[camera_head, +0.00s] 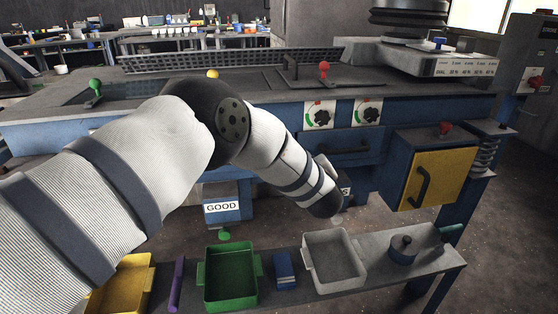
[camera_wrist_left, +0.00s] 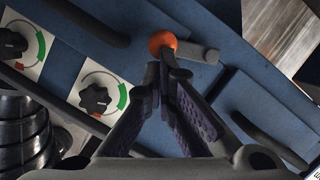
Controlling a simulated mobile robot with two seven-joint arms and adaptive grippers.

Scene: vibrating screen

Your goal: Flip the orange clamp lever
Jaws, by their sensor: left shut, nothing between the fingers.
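The orange clamp lever shows in the left wrist view as a round orange knob (camera_wrist_left: 162,42) beside a short grey bar (camera_wrist_left: 205,54) on the blue machine panel. My left gripper (camera_wrist_left: 165,72) is shut and empty. Its fingertips lie just below the orange knob in that view; whether they touch it I cannot tell. In the head view my left arm reaches down in front of the machine and hides the gripper and the clamp lever. My right gripper is in neither view.
Two dials (camera_head: 320,115) (camera_head: 367,112) sit on the machine front. A yellow door (camera_head: 437,178) with a black handle is to the right. A green bin (camera_head: 231,277) and a grey bin (camera_head: 333,262) stand on the low shelf. A dark handle (camera_wrist_left: 265,140) lies right of the fingers.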

